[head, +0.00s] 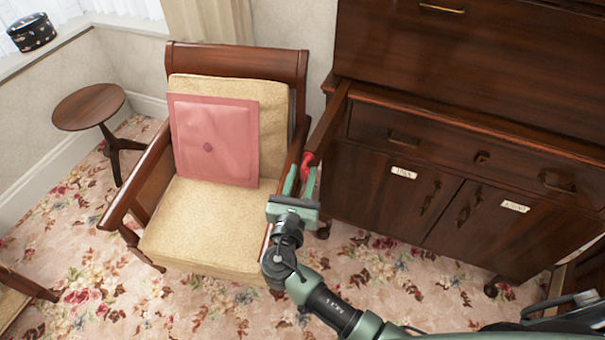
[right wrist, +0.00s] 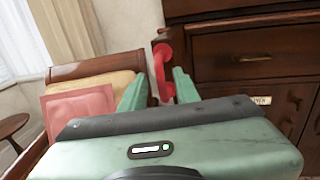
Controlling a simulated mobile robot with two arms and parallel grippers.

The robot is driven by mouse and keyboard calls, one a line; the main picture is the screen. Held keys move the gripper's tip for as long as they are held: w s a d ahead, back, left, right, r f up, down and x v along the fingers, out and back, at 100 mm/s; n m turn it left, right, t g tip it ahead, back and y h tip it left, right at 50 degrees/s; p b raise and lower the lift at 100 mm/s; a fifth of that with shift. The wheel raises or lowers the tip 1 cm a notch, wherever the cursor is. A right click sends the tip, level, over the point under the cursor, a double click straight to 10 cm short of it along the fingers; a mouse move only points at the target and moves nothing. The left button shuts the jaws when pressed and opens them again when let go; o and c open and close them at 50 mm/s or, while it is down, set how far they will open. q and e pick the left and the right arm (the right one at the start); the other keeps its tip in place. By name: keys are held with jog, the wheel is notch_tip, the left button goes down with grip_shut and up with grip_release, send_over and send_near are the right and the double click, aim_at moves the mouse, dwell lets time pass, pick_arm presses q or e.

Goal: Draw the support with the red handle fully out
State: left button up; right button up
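The wooden support (head: 327,122) sticks out from the left side of the dark bureau, and its red handle (head: 308,163) is at its front end. The red handle also shows in the right wrist view (right wrist: 162,68), curved and upright. My right gripper (head: 300,177) is open, with its green fingers apart and pointing at the handle. In the right wrist view the handle shows between the two fingertips (right wrist: 158,84). I cannot tell whether either finger touches it. My left gripper is not in view.
A cushioned armchair (head: 205,222) with a pink cushion (head: 214,135) stands close to the left of the support. The bureau (head: 450,130) with labelled doors stands to the right. A small round table (head: 88,106) is at the far left. Flowered carpet (head: 370,262) lies open in front of the bureau.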

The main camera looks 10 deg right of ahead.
jog(key=shift+s+a+f, duration=0.15)
jog(key=shift+s, duration=0.15)
jog(key=b+v, duration=0.1)
jog(key=v, duration=0.6)
jog(key=shift+b, duration=0.35)
jog(key=s+d+f+m+g+y, duration=0.1)
jog(key=s+d+f+m+g, duration=0.15)
jog(key=f, duration=0.85)
jog(key=s+d+f+m+g+y, duration=0.2)
jog(key=s+f+m+g, duration=0.15)
jog(key=f, duration=0.75)
jog(key=s+d+f+m+g+y, duration=0.1)
jog(key=s+d+f+m+g, duration=0.2)
jog(key=f, duration=0.8)
jog(key=s+d+f+m+g+y, duration=0.1)
jog(key=s+d+f+m+g, duration=0.1)
jog(key=s+f+m, duration=0.4)
jog(key=s+d+f+m+g+y, duration=0.1)
jog(key=s+f+m, duration=0.5)
jog(key=s, duration=0.8)
jog(key=s+d+f+m+g+y, duration=0.1)
jog(key=s+d+f+m+g, duration=0.2)
jog(key=s+d+f+m, duration=0.2)
jog(key=s+f+m, duration=0.1)
jog(key=s+m, duration=0.2)
jog(key=s, duration=0.2)
jog(key=shift+d+g, duration=0.3)
jog(key=shift+d, duration=0.05)
